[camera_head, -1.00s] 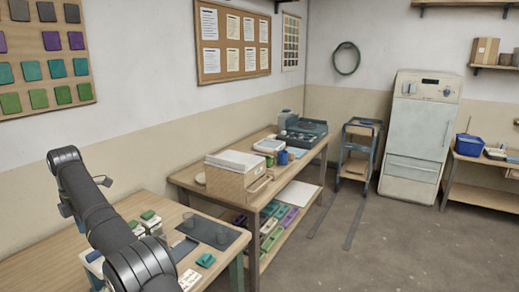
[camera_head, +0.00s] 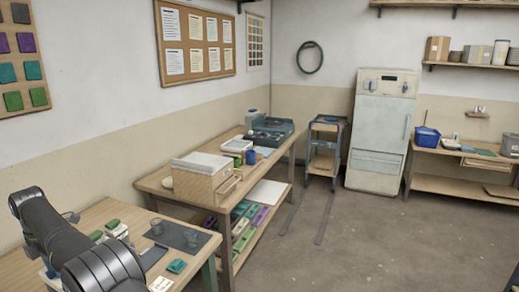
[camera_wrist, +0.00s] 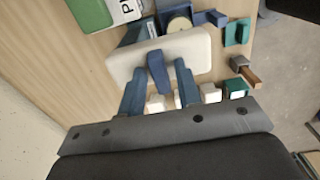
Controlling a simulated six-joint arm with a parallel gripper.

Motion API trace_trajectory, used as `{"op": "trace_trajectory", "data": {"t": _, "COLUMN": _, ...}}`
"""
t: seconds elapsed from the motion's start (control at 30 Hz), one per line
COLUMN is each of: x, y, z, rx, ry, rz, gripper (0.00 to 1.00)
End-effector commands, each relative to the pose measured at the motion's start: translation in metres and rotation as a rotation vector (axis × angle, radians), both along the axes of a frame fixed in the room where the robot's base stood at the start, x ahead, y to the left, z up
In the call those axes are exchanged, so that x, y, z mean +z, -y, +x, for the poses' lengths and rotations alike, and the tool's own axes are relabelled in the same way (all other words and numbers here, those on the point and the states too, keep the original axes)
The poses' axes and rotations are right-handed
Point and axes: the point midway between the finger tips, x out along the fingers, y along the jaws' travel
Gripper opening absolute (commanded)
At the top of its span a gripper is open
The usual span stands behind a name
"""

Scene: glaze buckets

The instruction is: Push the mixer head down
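I cannot make out a mixer head in either view. In the wrist view my gripper (camera_wrist: 160,92) shows as a dark body with two blue-grey fingers standing apart. Between and beyond the fingers is a blue upright piece (camera_wrist: 157,72) on a rounded white block (camera_wrist: 203,45); the fingers do not clearly touch it. In the head view my dark arm fills the lower left corner over the near table, and my gripper is out of sight there.
The near table (camera_head: 97,213) holds a dark mat (camera_head: 178,233) with clear cups, and a teal block (camera_head: 176,266). The second table carries a wooden box (camera_head: 205,178). Beyond stand a blue cart (camera_head: 325,150) and a pale cabinet (camera_head: 382,125). The floor (camera_head: 400,245) is open.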

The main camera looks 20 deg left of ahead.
Motion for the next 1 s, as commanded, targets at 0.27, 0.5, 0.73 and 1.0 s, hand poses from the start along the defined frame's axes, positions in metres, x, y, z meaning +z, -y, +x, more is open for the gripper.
{"op": "trace_trajectory", "data": {"t": 0.27, "x": 0.0, "y": 0.0, "z": 0.0, "rx": 0.0, "ry": 0.0, "rz": 0.0, "gripper": 0.0}}
{"op": "trace_trajectory", "data": {"t": 0.5, "x": -0.004, "y": 0.0, "z": 0.0, "rx": 0.0, "ry": 0.0, "rz": -0.002, "gripper": 0.0}}
{"op": "trace_trajectory", "data": {"t": 0.73, "x": -0.021, "y": 0.0, "z": 0.0, "rx": 0.0, "ry": 0.0, "rz": -0.002, "gripper": 0.0}}
{"op": "trace_trajectory", "data": {"t": 1.0, "x": -0.04, "y": 0.0, "z": 0.0, "rx": 0.0, "ry": 0.0, "rz": -0.002, "gripper": 0.0}}
